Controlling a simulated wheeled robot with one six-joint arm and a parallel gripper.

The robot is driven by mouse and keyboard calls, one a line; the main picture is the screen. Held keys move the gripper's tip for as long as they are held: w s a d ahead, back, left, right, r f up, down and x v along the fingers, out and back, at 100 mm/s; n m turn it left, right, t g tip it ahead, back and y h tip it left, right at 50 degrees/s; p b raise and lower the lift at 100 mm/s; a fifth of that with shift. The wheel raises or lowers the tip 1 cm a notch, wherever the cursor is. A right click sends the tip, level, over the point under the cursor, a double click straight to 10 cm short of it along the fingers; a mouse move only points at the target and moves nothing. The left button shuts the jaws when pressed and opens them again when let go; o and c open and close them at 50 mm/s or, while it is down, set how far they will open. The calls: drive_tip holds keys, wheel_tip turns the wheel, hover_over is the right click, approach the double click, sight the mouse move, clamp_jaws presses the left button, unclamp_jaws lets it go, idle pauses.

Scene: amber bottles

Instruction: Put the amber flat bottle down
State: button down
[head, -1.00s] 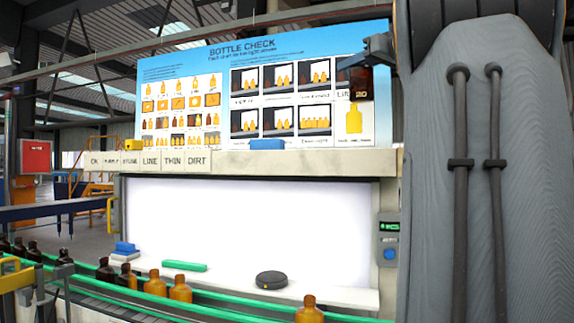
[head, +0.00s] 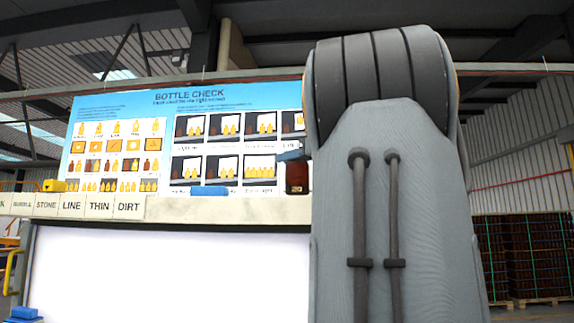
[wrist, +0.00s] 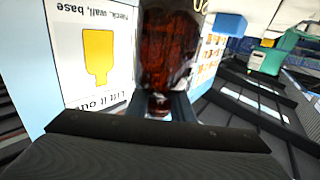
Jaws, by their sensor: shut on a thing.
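The amber flat bottle (head: 297,178) is dark brown and hangs upright below my gripper (head: 291,156), beside my arm in the head view. Its lower end carries a pale "20". In the wrist view the bottle (wrist: 170,45) fills the upper middle, with its neck toward my gripper (wrist: 158,106), which is shut on the neck. Its base runs out of the top of that picture. In the head view its lower end is near the height of the ledge (head: 250,215); I cannot tell whether it touches anything.
The bottle check board (head: 120,110) stands behind the ledge. A white lit panel (head: 170,275) is below. Pallets of bottles (head: 535,255) stand far right.

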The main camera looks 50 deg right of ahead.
drive_tip(key=shift+f, duration=0.45)
drive_tip(key=shift+f, duration=0.15)
drive_tip(key=c, duration=1.6)
unclamp_jaws()
drive_tip(key=shift+o, duration=0.2)
drive_tip(key=s+b, duration=0.1)
drive_tip(key=s, duration=1.1)
drive_tip(key=shift+b, duration=0.4)
